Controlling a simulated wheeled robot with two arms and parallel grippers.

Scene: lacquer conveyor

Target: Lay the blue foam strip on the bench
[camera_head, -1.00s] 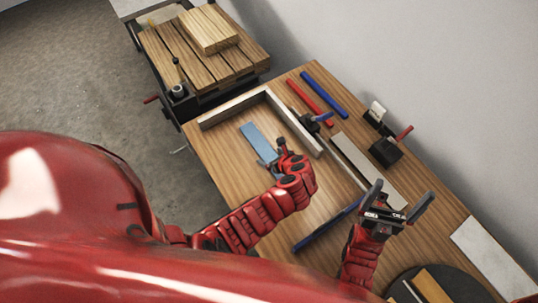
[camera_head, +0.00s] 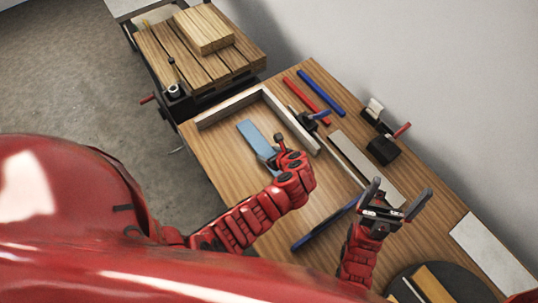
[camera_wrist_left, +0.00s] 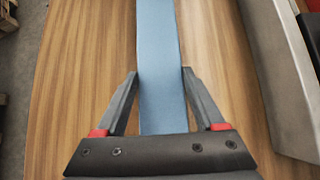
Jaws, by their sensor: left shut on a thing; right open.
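The light blue foam strip (camera_head: 257,138) is at the left end of the wooden bench (camera_head: 222,158), inside the corner of a pale frame. My left gripper (camera_head: 274,152) is shut on its near end. In the left wrist view the strip (camera_wrist_left: 160,60) runs away from between the two fingers (camera_wrist_left: 161,85), which press on its sides. I cannot tell whether the strip touches the bench or is held just above it. My right gripper (camera_head: 398,203) is open and empty above the right part of the bench.
The pale L-shaped frame (camera_head: 229,109) borders the strip at the back. Red (camera_head: 313,97) and blue (camera_head: 321,92) bars lie behind it. A grey flat strip (camera_head: 363,162), a black block (camera_head: 382,149) and a dark blue bar (camera_head: 325,224) are to the right. A slatted cart (camera_head: 183,62) stands beyond the bench.

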